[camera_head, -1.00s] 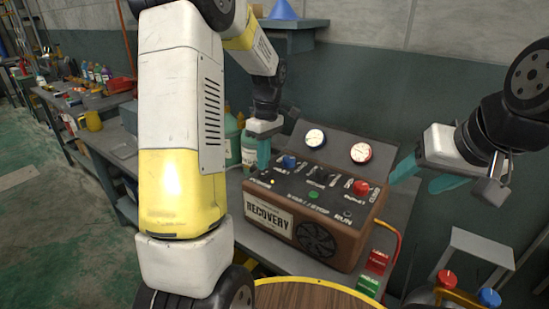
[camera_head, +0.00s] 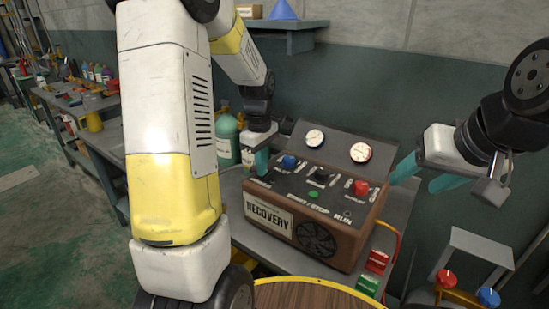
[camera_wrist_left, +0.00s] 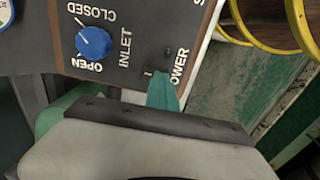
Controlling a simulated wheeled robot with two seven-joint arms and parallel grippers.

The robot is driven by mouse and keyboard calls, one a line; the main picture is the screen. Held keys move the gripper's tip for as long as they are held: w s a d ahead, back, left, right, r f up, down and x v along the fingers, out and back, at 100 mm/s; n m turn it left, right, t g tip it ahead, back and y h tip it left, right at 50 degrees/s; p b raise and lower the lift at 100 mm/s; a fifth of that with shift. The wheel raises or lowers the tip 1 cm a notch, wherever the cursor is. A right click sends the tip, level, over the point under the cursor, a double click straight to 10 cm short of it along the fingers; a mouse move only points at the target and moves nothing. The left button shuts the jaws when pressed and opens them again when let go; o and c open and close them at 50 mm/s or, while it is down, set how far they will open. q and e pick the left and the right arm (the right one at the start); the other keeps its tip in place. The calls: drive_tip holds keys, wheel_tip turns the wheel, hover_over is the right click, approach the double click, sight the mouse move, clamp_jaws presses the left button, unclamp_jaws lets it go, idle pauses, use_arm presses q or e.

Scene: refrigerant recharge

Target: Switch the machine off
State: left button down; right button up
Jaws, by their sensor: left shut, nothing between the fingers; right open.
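The brown recovery machine (camera_head: 340,237) sits on the grey bench with its dark control panel facing up. Its power switch (camera_wrist_left: 158,58) shows in the left wrist view beside the POWER lettering and the blue inlet knob (camera_wrist_left: 93,42). My left gripper (camera_head: 262,162) is shut and empty, its teal tip at the panel's left corner, hiding the switch in the head view. In the left wrist view the teal fingertip (camera_wrist_left: 163,94) is right at the switch; I cannot tell whether it touches. My right gripper (camera_head: 420,177) is open and empty, right of the machine.
Two gauges (camera_head: 315,138) stand behind the panel. A round wooden top (camera_head: 310,295) is in front.

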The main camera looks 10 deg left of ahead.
use_arm(q)
drive_tip(key=shift+s+f, duration=0.15)
drive_tip(key=shift+f, duration=0.3)
drive_tip(key=shift+w+d+r, duration=0.25)
drive_tip(key=shift+w+d, duration=0.05)
drive_tip(key=shift+w, duration=0.3)
drive_tip(key=shift+d, duration=0.1)
drive_tip(key=shift+w, duration=0.25)
wheel_tip(320, 180, up, 14)
drive_tip(key=s, duration=0.1)
drive_tip(key=shift+s+a+r, duration=0.2)
drive_tip(key=shift+a+r, duration=0.05)
drive_tip(key=shift+a, duration=0.15)
drive_tip(key=s+d+r+m+t+h, duration=0.1)
drive_tip(key=s+d+m+t, duration=0.2)
drive_tip(key=s+m, duration=0.4)
drive_tip(key=s+d+m+t+h, duration=0.1)
drive_tip(key=s+d+m, duration=0.3)
drive_tip(key=s, duration=0.9)
drive_tip(key=shift+d+r+m+t, duration=0.3)
drive_tip(key=shift+m+t, duration=0.6)
drive_tip(key=shift+m, duration=0.8)
